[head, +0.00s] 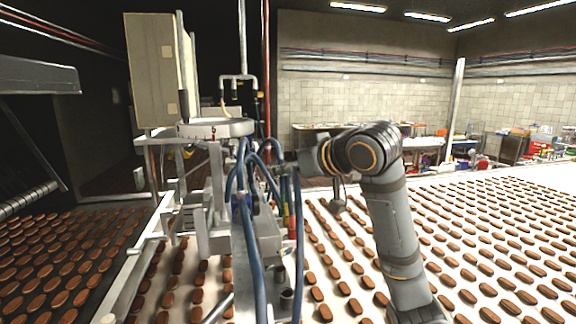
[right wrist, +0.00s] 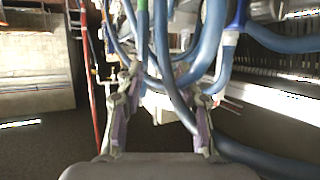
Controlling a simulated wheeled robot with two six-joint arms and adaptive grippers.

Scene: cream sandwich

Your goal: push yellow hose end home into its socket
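My right arm reaches in from the right in the head view, and its gripper (head: 284,158) is at the blue hoses on the machine, small and partly hidden. In the right wrist view the two fingers (right wrist: 162,90) stand wide apart. Blue hoses (right wrist: 212,45) run in front of and beyond them, and I see none clamped. A hose with a green band (right wrist: 142,22) hangs above the fingers. In the head view, small red and yellowish fittings (head: 286,215) show below the gripper. I cannot tell which is the yellow hose end, and I cannot make out its socket. My left gripper is out of view.
The metal machine frame (head: 215,205) with looping blue hoses (head: 250,235) stands close in front. A conveyor of brown biscuits (head: 480,240) spreads to the right, another (head: 60,260) to the left. A red pipe (right wrist: 92,85) runs left of the fingers in the right wrist view.

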